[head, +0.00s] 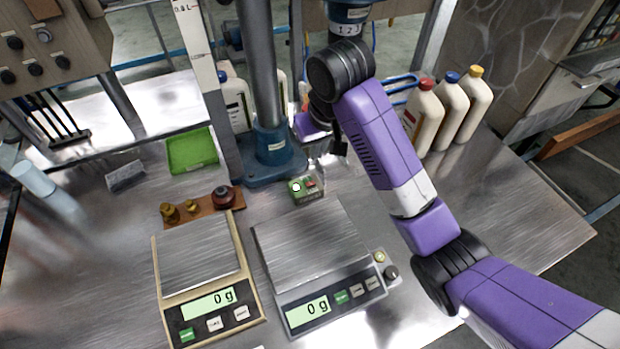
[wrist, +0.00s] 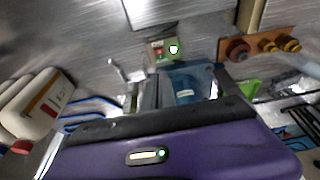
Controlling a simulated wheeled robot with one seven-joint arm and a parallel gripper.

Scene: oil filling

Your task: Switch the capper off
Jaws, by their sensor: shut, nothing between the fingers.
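The capper is a grey column on a blue base (head: 272,153); the blue base also shows in the wrist view (wrist: 186,84). A small switch box (head: 304,196) sits on the table just in front of the base. Its left button looks bright white on green, and a red part shows at its right. In the wrist view the box (wrist: 157,52) shows the same bright button. My gripper (head: 340,147) is shut and empty, above and behind the box, to its right and apart from it. Its fingertips are small and dark; the arm partly hides the gripper.
Two scales, one beige (head: 168,309) and one grey (head: 291,317), stand at the front, both reading 0 g. A wooden weight rack (head: 203,207) and a green tray (head: 190,151) lie left. White bottles (head: 454,108) stand at the back right. The right tabletop is clear.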

